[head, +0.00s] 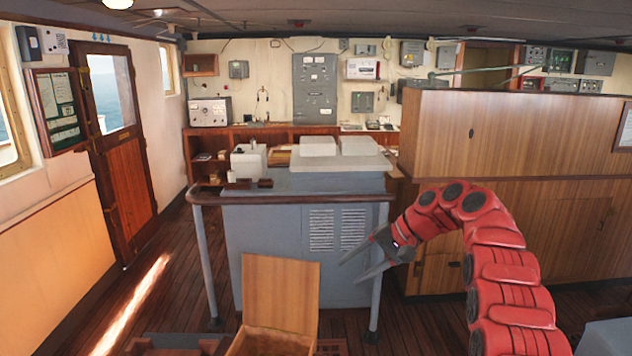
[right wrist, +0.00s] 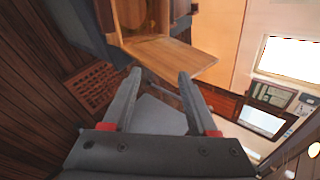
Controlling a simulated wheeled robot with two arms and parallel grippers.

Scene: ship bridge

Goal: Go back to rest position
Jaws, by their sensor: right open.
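My right gripper (head: 352,268) is raised on its red arm in front of the right part of the grey console. Its two fingers point left and are spread apart with nothing between them. In the right wrist view the gripper (right wrist: 158,88) also shows open and empty. My left gripper is not in the head view.
A wooden box (head: 280,295) with its lid raised stands low in front of the grey console (head: 270,225); it also shows in the right wrist view (right wrist: 175,58). A wooden cabinet (head: 540,130) stands at the right. Open plank floor (head: 165,290) lies at the left, by the door (head: 125,165).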

